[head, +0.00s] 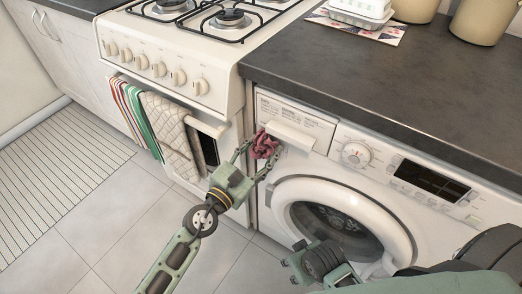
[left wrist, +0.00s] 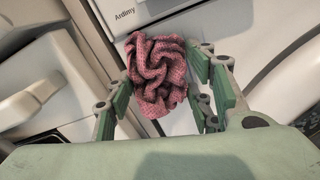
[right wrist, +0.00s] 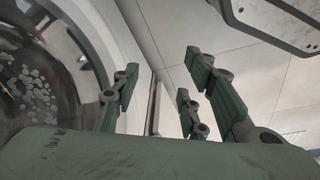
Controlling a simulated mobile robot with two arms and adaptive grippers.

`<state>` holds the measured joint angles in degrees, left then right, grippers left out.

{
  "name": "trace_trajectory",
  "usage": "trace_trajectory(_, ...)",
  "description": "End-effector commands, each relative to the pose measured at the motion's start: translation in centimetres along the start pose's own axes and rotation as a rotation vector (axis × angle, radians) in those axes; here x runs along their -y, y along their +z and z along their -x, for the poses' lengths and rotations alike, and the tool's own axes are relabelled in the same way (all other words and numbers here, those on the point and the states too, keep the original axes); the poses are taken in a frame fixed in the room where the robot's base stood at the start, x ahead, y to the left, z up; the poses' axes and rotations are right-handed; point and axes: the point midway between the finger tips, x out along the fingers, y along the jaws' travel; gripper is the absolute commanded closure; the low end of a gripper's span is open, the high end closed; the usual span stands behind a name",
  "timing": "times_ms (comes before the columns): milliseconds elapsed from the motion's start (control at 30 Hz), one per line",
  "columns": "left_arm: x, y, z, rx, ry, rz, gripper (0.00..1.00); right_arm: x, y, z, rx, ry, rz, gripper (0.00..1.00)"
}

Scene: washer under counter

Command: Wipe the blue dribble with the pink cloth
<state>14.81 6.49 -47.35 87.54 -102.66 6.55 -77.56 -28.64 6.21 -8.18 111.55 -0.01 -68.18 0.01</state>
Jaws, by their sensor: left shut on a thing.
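The pink cloth (head: 264,146) is a crumpled bundle in my left gripper (head: 257,152), in front of the washer's detergent drawer (head: 294,128). The left wrist view shows the cloth (left wrist: 157,74) between the fingers of my left gripper (left wrist: 165,88), which is shut on it. I cannot tell whether the cloth touches the drawer front. No blue dribble can be made out; the cloth and gripper hide part of the drawer front. My right gripper (right wrist: 158,90) is open and empty, low beside the washer door (head: 345,222).
A cream stove (head: 172,62) stands left of the washer, with a striped towel (head: 136,117) and a quilted cloth (head: 170,133) on its rail. The dark countertop (head: 400,85) holds canisters (head: 478,20) and a white dish (head: 358,12).

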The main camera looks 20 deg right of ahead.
Motion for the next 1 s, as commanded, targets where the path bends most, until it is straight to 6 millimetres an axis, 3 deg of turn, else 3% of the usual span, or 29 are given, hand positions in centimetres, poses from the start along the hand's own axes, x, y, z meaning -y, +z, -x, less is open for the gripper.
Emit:
trace_trajectory(600,0.1,-0.1,5.7,-0.001,-0.001,0.0,0.72,0.2,0.9,-1.6,0.014,-0.002,0.002,0.6)
trace_trajectory(1000,0.1,-0.1,6.0,-0.001,-0.001,0.001,0.72,0.2,0.6,-1.4,0.007,-0.003,0.002,0.6)
